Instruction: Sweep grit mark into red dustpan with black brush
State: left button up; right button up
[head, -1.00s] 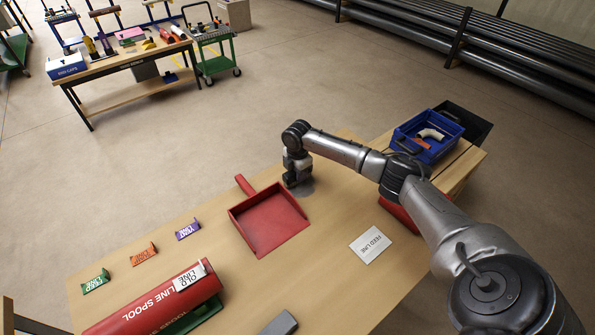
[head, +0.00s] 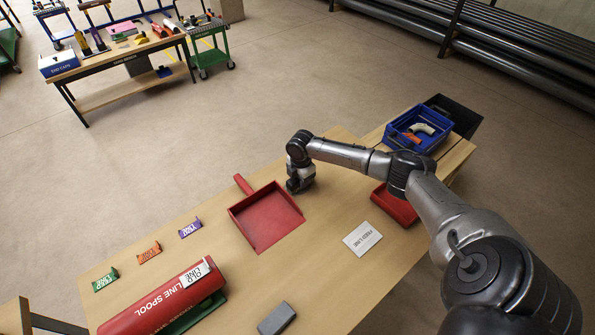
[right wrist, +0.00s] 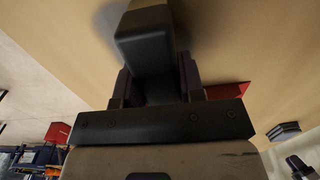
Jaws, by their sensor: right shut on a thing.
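The red dustpan (head: 266,218) lies on the wooden table, its handle pointing to the far left. My right gripper (head: 299,186) is low over the table just beyond the pan's far right side. In the right wrist view my right gripper (right wrist: 153,92) is shut on a dark block-shaped thing, which I take for the black brush (right wrist: 145,50). The brush is mostly hidden by the gripper in the head view. A red edge of the dustpan (right wrist: 228,91) shows at the right of the wrist view. I cannot make out the grit mark. My left gripper is not in view.
A white card (head: 362,238) and a grey block (head: 277,318) lie nearer. A red line spool (head: 165,300) and small coloured tags (head: 149,252) are at the left. A red bin (head: 392,206) and a blue bin (head: 418,130) stand at the right.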

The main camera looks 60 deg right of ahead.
jog(key=shift+s+a, duration=0.15)
jog(key=shift+s, duration=0.2)
jog(key=shift+w+d+f+b, duration=0.15)
jog(key=shift+w+b, duration=0.2)
jog(key=shift+w, duration=0.05)
jog(key=shift+w+d+f+b, duration=0.1)
jog(key=shift+w+d+b, duration=0.05)
jog(key=shift+w+b, duration=0.2)
jog(key=shift+w+d+b, duration=0.2)
jog(key=shift+w+b, duration=0.3)
jog(key=shift+w+d+b, duration=0.15)
jog(key=shift+w+b, duration=0.3)
jog(key=shift+w, duration=0.05)
jog(key=shift+w+d+b, duration=0.25)
jog(key=shift+w+b, duration=0.15)
jog(key=shift+w, duration=0.15)
jog(key=shift+s+a+r+p, duration=0.1)
jog(key=shift+s+r+p, duration=0.2)
jog(key=shift+p, duration=0.45)
jog(key=shift+s+a+p, duration=0.1)
jog(key=shift+s+p, duration=0.15)
jog(key=shift+p, duration=0.15)
jog(key=s+p, duration=0.1)
jog(key=s+a+p, duration=0.1)
jog(key=p, duration=0.1)
jog(key=shift+s, duration=0.3)
jog(key=shift+s+a+f+p, duration=0.1)
jog(key=shift+s+a+p, duration=0.1)
jog(key=shift+s+p, duration=0.45)
